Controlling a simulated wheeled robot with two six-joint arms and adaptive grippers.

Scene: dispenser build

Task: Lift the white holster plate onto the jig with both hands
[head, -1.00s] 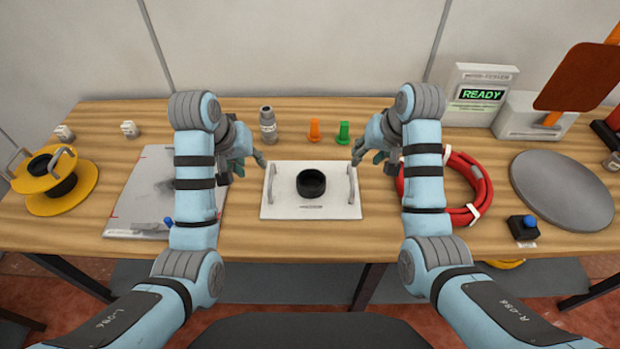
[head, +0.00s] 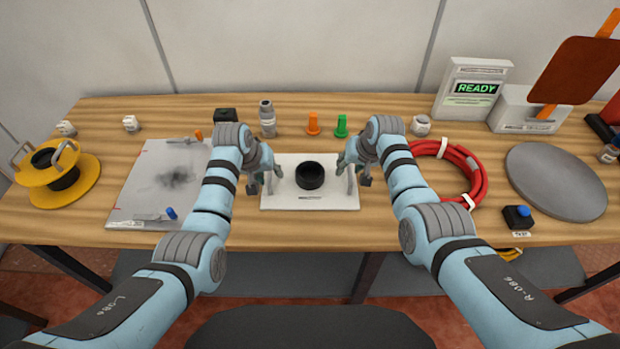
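The white holster plate (head: 310,201) lies flat on the wooden table in the middle, with a black round cup (head: 310,175) on it and an upright handle at each end. My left gripper (head: 265,179) is at the plate's left handle, its fingers apart on either side of it. My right gripper (head: 353,172) is at the right handle in the same way, fingers apart. Whether any finger touches a handle is too small to tell. No fixture is clearly recognisable as the jig; a flat grey board (head: 150,190) with red corner marks lies to the left.
Behind the plate stand a grey bottle (head: 267,120), an orange peg (head: 313,125) and a green peg (head: 341,127). A red hose coil (head: 477,180) and grey disc (head: 556,182) lie right, a yellow spool (head: 57,173) far left. The table in front of the plate is clear.

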